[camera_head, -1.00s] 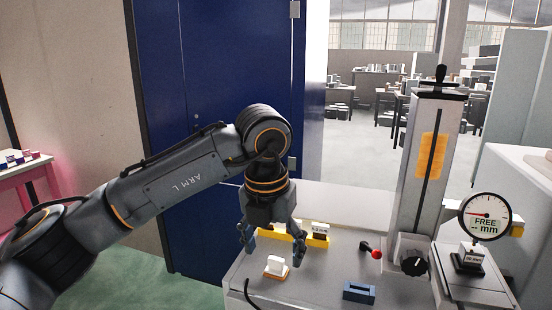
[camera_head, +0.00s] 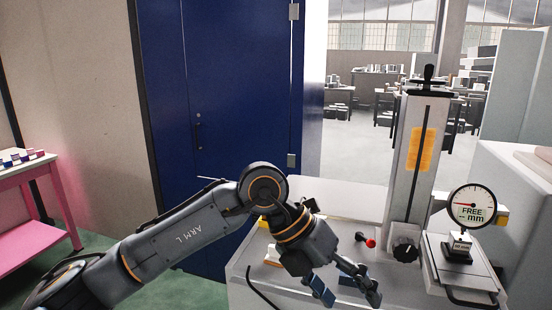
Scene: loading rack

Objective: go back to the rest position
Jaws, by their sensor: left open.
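My left gripper (camera_head: 345,292) is open and empty, low over the front of the grey workbench (camera_head: 255,285). Its fingers point down and to the right. A white piece on an orange base (camera_head: 272,256) lies on the bench to the left of the gripper, partly covered by my left arm. My right gripper is not in view.
A measuring stand (camera_head: 409,160) with a dial gauge (camera_head: 471,208) rises at the right of the bench. A red-tipped lever (camera_head: 369,242) is near its base. A blue cabinet (camera_head: 222,110) stands behind my arm. A pink table (camera_head: 35,215) is at the far left.

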